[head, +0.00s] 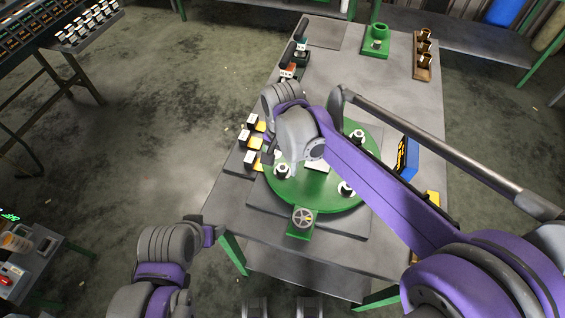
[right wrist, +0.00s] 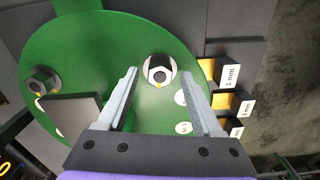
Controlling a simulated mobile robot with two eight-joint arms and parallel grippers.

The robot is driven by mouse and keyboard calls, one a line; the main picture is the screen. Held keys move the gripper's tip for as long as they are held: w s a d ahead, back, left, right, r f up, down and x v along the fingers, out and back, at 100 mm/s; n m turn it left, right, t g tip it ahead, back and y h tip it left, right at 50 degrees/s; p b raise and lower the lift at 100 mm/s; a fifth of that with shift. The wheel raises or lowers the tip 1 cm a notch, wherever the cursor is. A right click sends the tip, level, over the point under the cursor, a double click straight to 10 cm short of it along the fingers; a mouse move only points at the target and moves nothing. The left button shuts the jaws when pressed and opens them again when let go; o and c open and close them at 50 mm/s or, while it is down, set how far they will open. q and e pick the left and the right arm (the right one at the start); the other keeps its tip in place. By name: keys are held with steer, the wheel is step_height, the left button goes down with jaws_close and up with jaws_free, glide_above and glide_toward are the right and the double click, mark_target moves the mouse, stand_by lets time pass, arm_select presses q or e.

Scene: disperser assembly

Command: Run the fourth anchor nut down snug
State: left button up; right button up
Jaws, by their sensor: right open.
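The round green plate (head: 318,200) lies on the table and carries anchor nuts. One nut (head: 282,171) is at its front left, one (head: 346,188) at its front right and one (head: 358,136) at its back right. My right arm hides part of the plate's back left. In the right wrist view, my right gripper (right wrist: 160,75) is open and empty. Its fingers lie on either side of a dark hex nut on a pale round seat (right wrist: 160,62), with gaps on both sides. Another nut (right wrist: 42,82) sits to the left. My left arm shows in the head view, but its gripper does not.
Yellow-and-black blocks with white labels (head: 252,140) stand left of the plate. A green stand with a handwheel (head: 303,218) is in front. A blue device (head: 405,157) stands right; a green fixture (head: 376,42) and a wooden holder (head: 422,68) are at the back.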

mark_target(282, 167)
step_height(282, 167, up, 10)
steer(key=shift+r+p, duration=0.15)
steer(key=shift+p, duration=0.2)
stand_by(0.4)
steer(key=s+d+f+n+t, duration=0.1)
steer(key=s+d+f+n, duration=0.1)
steer(key=s+d, duration=0.3)
steer(key=s+d+f+n+t+p, duration=0.1)
steer(key=s+d+f+t, duration=0.1)
steer(key=s+d+f, duration=0.3)
steer(key=s+d+f+n+t, duration=0.2)
steer(key=s+d+f, duration=0.1)
steer(key=s+d, duration=0.2)
steer(key=shift+s+d+f+n, duration=0.1)
steer(key=shift+s+d+n, duration=0.1)
steer(key=shift+d, duration=0.4)
steer(key=shift+s+d+f+n, duration=0.1)
steer(key=shift+s+d, duration=0.05)
steer(key=shift+d, duration=0.4)
